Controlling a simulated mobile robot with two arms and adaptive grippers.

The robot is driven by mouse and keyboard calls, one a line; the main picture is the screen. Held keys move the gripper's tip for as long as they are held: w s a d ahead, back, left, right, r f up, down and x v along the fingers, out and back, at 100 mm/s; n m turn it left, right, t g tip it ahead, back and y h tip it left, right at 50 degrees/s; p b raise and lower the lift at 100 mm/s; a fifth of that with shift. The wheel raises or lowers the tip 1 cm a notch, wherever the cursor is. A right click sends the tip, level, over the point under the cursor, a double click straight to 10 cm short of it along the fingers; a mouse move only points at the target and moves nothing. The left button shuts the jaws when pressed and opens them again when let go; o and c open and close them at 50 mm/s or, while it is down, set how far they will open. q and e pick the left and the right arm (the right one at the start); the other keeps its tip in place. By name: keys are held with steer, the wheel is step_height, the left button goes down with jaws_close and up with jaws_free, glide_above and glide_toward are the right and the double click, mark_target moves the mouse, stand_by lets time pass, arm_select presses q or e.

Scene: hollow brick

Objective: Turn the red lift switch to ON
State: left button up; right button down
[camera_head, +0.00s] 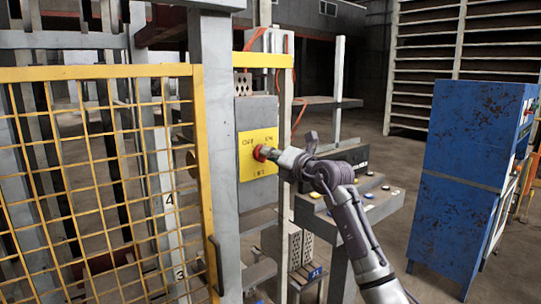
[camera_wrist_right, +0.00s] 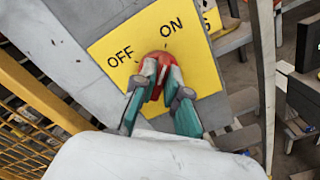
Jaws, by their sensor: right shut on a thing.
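The red lift switch (camera_head: 260,153) is a round red knob on a yellow plate (camera_head: 258,182) fixed to a grey box on a post. In the right wrist view the red knob (camera_wrist_right: 165,56) sits between the words OFF on the left and ON at the upper right of the yellow plate (camera_wrist_right: 205,80). My right gripper (camera_head: 273,155) reaches in from the right, and its fingers (camera_wrist_right: 158,78) are shut on the red switch's handle. My left gripper is not in view.
A yellow mesh guard (camera_head: 204,180) stands close on the left of the switch. A console with coloured buttons (camera_head: 372,200) is behind my right arm. A blue cabinet (camera_head: 465,140) stands at the right. Some floor is bare between the console and the cabinet.

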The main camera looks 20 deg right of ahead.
steer(key=c, duration=1.2)
jaws_free()
steer(key=shift+f, duration=0.1)
steer(key=v, duration=1.2)
